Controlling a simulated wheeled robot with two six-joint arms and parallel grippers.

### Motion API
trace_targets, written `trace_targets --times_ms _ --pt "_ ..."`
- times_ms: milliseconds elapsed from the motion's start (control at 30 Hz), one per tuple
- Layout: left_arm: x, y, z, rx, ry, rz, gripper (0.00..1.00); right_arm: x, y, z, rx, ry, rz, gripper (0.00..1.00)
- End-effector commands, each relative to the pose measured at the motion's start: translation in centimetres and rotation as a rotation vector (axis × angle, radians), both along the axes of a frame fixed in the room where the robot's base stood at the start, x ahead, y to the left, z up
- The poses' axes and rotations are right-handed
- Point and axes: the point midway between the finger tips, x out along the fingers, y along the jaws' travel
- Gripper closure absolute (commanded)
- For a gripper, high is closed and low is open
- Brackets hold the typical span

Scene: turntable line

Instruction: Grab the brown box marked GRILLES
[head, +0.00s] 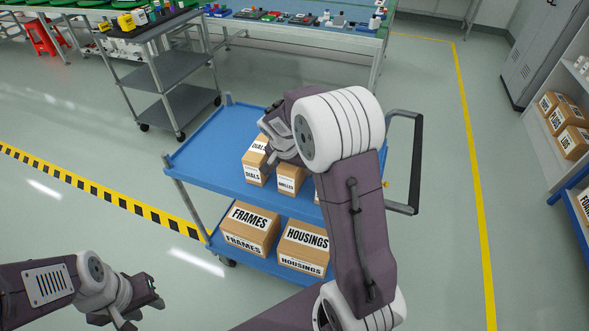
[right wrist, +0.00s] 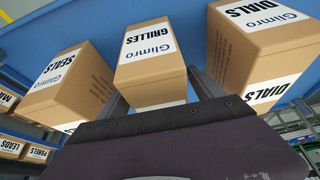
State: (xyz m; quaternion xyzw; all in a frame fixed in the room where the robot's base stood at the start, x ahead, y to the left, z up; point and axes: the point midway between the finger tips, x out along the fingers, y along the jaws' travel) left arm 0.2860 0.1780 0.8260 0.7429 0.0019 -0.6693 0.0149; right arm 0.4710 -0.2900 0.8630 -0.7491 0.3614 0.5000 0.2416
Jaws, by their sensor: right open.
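The brown box marked GRILLES (head: 287,184) stands on the blue top shelf of the cart, partly hidden by my right arm. In the right wrist view the GRILLES box (right wrist: 152,75) is straight ahead, between the lines of the two fingers. My right gripper (right wrist: 158,90) is open; its fingers show on either side of the box's lower part, and I cannot tell whether they touch it. In the head view my right gripper is mostly hidden by its own wrist above the boxes. My left gripper (head: 143,309) is open and empty at the lower left, away from the cart.
The DIALS box (head: 254,172) stands close on one side of GRILLES, and the SEALS box (right wrist: 70,85) on the other. FRAMES (head: 246,228) and HOUSINGS (head: 304,246) boxes sit on the lower shelf. The cart (head: 205,164) has bare shelf at its left. A grey trolley (head: 185,104) stands behind.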

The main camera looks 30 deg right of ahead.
Motion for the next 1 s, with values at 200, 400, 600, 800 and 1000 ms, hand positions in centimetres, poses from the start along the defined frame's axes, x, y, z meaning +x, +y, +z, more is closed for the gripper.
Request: trace_targets --times_ms 200,400,600,800,1000 --pt "0.0 0.0 -0.37 0.0 0.0 0.0 0.64 0.0 0.0 -0.26 0.0 0.0 0.0 0.24" --pt "0.0 0.0 -0.67 0.0 0.0 0.0 0.64 0.01 0.01 -0.47 0.0 0.0 0.0 0.24" --pt "0.0 0.0 -0.7 0.0 0.0 0.0 0.64 0.0 0.01 -0.46 0.0 0.0 0.0 0.24" --pt "0.0 0.0 -0.69 0.0 0.0 0.0 0.64 0.0 0.01 -0.46 0.0 0.0 0.0 0.46" --pt "0.0 0.0 -0.69 0.0 0.0 0.0 0.64 0.0 0.0 -0.46 0.0 0.0 0.0 1.0"
